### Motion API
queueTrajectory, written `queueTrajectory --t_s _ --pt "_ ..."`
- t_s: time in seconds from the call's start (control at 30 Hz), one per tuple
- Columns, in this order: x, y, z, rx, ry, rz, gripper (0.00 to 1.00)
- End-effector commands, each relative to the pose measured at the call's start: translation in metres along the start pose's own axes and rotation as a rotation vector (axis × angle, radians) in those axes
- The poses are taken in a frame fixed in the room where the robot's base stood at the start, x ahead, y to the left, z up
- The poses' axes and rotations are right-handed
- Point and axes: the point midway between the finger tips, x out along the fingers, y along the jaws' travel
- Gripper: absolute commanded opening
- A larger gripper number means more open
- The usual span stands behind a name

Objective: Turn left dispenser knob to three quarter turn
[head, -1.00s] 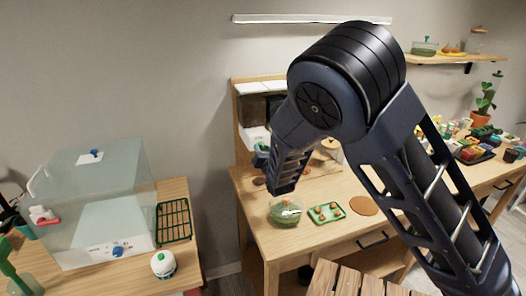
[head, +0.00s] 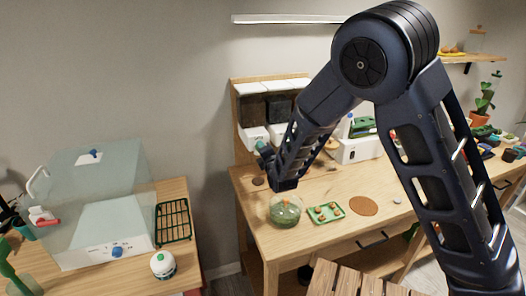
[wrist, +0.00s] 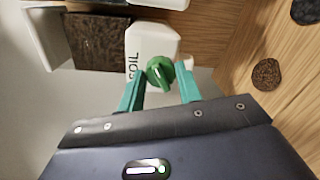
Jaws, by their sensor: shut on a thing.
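The dispenser rack (head: 238,105) stands at the back of the wooden table, with dark bins above white fronts. My gripper (head: 263,149) is at the left dispenser's white front (head: 250,133). In the wrist view this white front (wrist: 150,38) carries letters that read "SOIL", turned sideways. A green knob (wrist: 160,72) sticks out from it, between the two teal fingers of my gripper (wrist: 160,88). My gripper is shut on the knob. The knob is too small to make out in the head view, and its exact turn angle cannot be told.
A glass bowl (head: 285,212), a green tray (head: 326,213) and a round brown mat (head: 363,206) lie on the table below my arm. A clear box (head: 95,200) stands on the left table. A dark round disc (wrist: 266,74) lies near the dispenser.

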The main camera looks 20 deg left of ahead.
Motion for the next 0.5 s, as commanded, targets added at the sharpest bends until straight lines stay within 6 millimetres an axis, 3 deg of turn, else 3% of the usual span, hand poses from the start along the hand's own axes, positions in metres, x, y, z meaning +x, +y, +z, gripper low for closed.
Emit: queueTrajectory --t_s 0.5 --pt "0.0004 -0.0025 0.0025 0.487 0.034 -0.008 0.12"
